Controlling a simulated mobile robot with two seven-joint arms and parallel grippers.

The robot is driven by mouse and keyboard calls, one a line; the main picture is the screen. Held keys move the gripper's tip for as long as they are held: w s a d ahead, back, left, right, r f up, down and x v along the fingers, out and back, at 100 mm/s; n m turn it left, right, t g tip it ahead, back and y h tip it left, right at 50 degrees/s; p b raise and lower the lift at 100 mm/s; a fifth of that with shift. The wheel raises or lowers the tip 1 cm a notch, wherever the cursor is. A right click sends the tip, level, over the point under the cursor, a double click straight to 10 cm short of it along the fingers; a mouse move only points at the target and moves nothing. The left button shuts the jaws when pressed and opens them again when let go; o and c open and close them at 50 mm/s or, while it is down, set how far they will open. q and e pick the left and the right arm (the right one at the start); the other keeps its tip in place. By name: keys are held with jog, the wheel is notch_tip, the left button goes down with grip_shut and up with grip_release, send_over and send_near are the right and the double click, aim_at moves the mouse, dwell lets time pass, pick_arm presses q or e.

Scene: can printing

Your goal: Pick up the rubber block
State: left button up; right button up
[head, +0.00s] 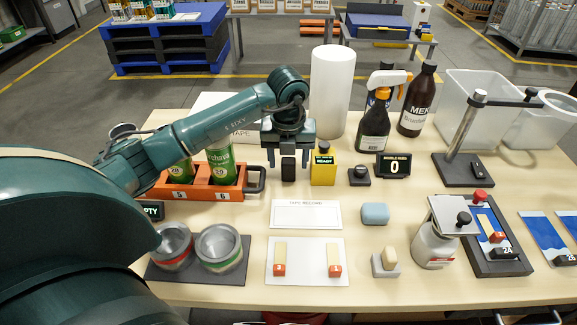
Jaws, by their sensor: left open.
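A small beige block (389,255) rests in a grey holder (385,269) on the table, right of centre near the front. It looks like the rubber block. A light-blue rounded block (375,213) lies behind it; the picture does not show what it is made of. My right gripper is out of view.
A yellow block with a READY display (323,172) stands just right of my left gripper. An orange can carrier (197,190) is on its left. A metal jar (433,245) stands right of the beige block. A white card with two beige-and-red pieces (307,262) lies left of it.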

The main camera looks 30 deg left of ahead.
pick_arm(q)
notch_tip(320, 180, down, 2)
jog(key=shift+w+f, duration=0.1)
jog(key=shift+f, duration=0.3)
jog(key=shift+c, duration=0.4)
jog(key=c, duration=1)
